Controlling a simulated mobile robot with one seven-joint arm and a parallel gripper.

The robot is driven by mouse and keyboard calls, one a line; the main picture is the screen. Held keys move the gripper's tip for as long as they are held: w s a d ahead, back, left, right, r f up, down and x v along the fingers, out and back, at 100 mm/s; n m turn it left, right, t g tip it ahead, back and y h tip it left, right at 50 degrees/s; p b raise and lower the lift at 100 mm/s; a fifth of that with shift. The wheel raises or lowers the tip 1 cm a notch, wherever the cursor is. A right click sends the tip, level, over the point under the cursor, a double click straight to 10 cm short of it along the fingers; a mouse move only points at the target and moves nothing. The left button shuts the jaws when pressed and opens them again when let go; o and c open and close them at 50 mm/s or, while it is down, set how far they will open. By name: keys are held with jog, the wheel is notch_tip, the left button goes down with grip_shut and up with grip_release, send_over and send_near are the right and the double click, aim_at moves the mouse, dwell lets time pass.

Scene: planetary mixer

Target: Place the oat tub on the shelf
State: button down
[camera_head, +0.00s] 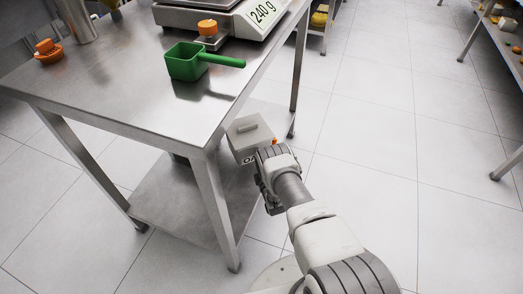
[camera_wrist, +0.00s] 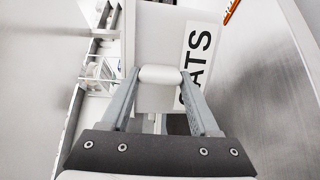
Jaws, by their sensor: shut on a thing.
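The oat tub (camera_head: 246,137) is a pale box with a lid handle on top and a dark-lettered label. It is beside the right side of the steel table, below the tabletop's level. My gripper (camera_wrist: 160,76) is shut on a white bar-shaped handle of the tub, and the wrist view shows the tub (camera_wrist: 150,35) with "ATS" readable on its label. In the head view my wrist hides part of the tub, and the fingertips are hard to make out. The lower shelf (camera_head: 165,196) of the table is a bare grey metal sheet between the legs, left of the tub.
A table leg (camera_head: 216,205) stands just left of my gripper, and the tabletop (camera_head: 120,95) overhangs the shelf. On top are a green scoop (camera_head: 186,62), a scale (camera_head: 235,12) reading 240 g and an orange item (camera_head: 48,50). Tiled floor (camera_head: 365,150) is clear on the right.

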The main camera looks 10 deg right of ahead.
jog(key=s+a+f+b, duration=0.1)
jog(key=f, duration=0.1)
jog(key=s+a+f+b, duration=0.1)
jog(key=f, duration=0.1)
jog(key=s+a+f+b, duration=0.1)
jog(key=f, duration=0.1)
jog(key=shift+s+a+f, duration=0.25)
jog(key=shift+s+f, duration=0.05)
jog(key=shift+f, duration=0.05)
jog(key=shift+f, duration=0.55)
jog(key=shift+c, duration=0.6)
grip_release()
jog(key=shift+s+f, duration=0.1)
jog(key=shift+f, duration=0.1)
jog(key=shift+r, duration=0.1)
